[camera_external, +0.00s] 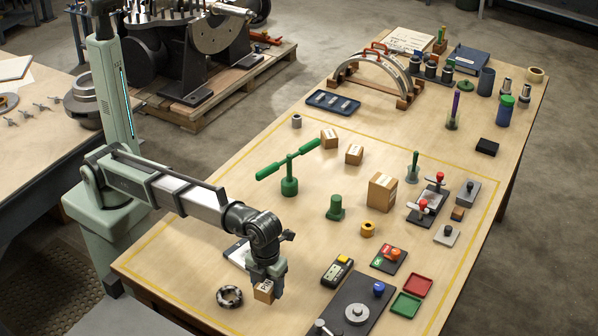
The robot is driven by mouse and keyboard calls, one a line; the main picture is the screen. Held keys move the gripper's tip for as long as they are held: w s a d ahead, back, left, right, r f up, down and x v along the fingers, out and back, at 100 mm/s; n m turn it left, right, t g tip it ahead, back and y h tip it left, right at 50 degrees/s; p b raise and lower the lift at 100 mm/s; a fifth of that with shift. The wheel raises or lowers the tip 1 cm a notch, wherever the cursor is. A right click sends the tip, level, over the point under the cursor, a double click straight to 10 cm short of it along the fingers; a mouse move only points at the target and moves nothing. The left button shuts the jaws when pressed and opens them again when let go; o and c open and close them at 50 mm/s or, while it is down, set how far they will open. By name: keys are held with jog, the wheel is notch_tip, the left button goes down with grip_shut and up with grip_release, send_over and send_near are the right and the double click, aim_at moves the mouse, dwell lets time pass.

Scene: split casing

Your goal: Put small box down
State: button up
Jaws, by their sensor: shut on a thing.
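A small cardboard box (264,292) with a pale label is held at the end of my gripper (265,283) in the external view. My gripper points down and is shut on the box near the front of the table (190,265). The jaws hide the upper part of the box. I cannot tell whether the underside of the box touches the table or hangs a little above it.
A dark ring (230,297) lies left of the held box. A white sheet-like item (238,254) is partly behind my arm. A dark plate with a round knob (357,312) and a yellow-black meter (337,271) stand to the right. Two similar small boxes (329,138) (354,154) stand farther back.

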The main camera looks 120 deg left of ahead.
aim_at(268, 283)
jog(key=shift+r, duration=2.65)
jog(key=s+a+r+n, duration=0.1)
jog(key=s+a+n, duration=0.2)
jog(key=a, duration=1.3)
jog(key=s+a+n, duration=0.2)
jog(key=s+a, duration=0.2)
jog(key=a, duration=1.2)
jog(key=s+f+m, duration=0.1)
jog(key=s+m, duration=0.4)
jog(key=m, duration=0.1)
jog(key=shift+a+f, duration=0.1)
jog(key=shift+f, duration=4.8)
jog(key=shift+f, duration=0.1)
